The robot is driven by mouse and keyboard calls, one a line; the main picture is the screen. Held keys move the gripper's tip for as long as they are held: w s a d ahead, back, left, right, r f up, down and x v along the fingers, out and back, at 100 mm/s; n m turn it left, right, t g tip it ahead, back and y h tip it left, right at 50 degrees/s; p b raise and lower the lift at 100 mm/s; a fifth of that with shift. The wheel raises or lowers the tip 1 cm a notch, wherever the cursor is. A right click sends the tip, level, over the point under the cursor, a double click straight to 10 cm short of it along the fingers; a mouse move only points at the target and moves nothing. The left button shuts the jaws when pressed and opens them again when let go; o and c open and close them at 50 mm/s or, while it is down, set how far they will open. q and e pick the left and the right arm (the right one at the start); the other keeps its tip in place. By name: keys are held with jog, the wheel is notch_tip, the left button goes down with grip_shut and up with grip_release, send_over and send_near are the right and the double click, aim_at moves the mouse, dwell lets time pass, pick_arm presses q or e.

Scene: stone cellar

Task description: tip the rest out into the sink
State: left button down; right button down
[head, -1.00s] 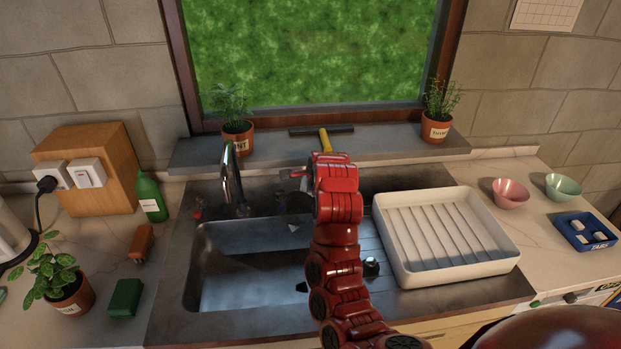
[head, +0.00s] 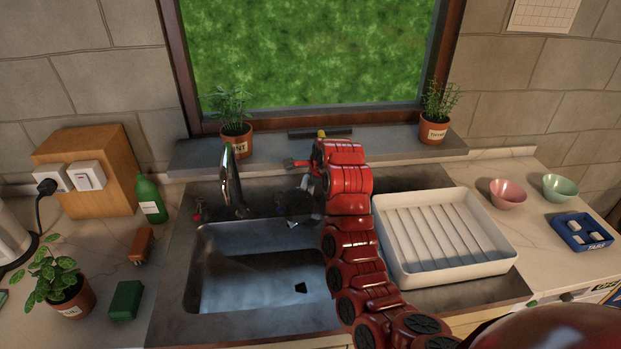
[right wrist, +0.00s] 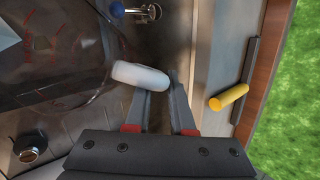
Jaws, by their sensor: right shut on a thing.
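My right gripper (right wrist: 160,115) is shut on the pale handle (right wrist: 141,76) of a clear, see-through vessel (right wrist: 85,75). In the head view the vessel (head: 298,204) is a faint dark shape over the back right of the sink, left of my red wrist. How far it is tilted and what it holds I cannot tell. The steel sink (head: 205,290) lies below, with a small dark patch at its bottom right. My right arm hides the sink's right side. My left gripper is not in view.
The tap (head: 232,180) rises behind the sink, left of the vessel. A white draining tray (head: 495,265) stands to the right. A yellow-handled tool (right wrist: 229,97) lies on the sill between the mint pot (head: 236,141) and another pot (head: 433,131).

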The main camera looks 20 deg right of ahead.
jog(key=shift+w+d+g+p, duration=0.15)
jog(key=shift+g+p, duration=0.15)
jog(key=shift+p, duration=0.4)
jog(key=shift+f+y, duration=0.2)
jog(key=shift+y, duration=0.1)
jog(key=shift+f, duration=0.2)
